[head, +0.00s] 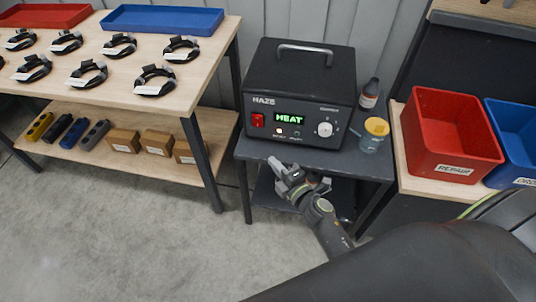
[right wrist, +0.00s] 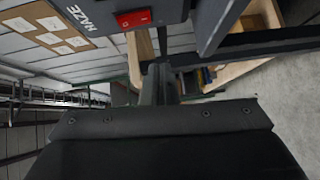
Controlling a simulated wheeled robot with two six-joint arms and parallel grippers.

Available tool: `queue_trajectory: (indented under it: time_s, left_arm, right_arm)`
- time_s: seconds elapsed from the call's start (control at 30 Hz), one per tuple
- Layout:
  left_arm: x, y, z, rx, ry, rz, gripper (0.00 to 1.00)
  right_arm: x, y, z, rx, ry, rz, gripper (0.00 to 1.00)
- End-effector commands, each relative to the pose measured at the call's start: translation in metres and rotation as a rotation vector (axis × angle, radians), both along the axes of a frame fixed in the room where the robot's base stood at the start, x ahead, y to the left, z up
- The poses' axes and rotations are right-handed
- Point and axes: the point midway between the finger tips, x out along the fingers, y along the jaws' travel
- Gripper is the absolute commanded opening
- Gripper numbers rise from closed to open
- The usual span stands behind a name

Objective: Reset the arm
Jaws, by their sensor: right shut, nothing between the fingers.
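My right gripper (head: 280,172) is in front of the small dark table (head: 262,152), near its front edge and below the haze machine (head: 300,85). Its fingers are shut with nothing between them. In the right wrist view the shut fingers (right wrist: 158,85) point forward, with the machine's HAZE label and red switch (right wrist: 133,18) above them. The machine's display reads HEAT in green. My left gripper is not in view.
A clear jar with a yellow lid (head: 374,134) and a brown bottle (head: 370,93) stand right of the machine. A red bin (head: 452,128) and a blue bin (head: 515,125) are farther right. A workbench (head: 110,85) with several black coiled straps stands left. The floor in front is clear.

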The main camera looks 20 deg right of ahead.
Motion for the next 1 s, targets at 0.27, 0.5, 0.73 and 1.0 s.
queue_trajectory:
  time_s: [0.27,0.5,0.73,1.0]
  left_arm:
    - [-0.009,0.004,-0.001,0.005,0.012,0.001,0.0]
    - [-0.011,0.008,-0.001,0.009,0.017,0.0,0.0]
    - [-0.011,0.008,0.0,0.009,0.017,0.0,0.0]
    - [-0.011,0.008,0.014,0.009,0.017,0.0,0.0]
  right_arm:
    - [-0.01,-0.002,-0.001,-0.001,0.0,0.0,0.0]
    - [-0.009,-0.002,0.0,-0.001,0.0,0.0,0.0]
    - [-0.01,-0.002,-0.002,0.003,0.004,-0.002,0.0]
    - [-0.051,-0.034,-0.1,0.29,0.302,-0.185,0.0]
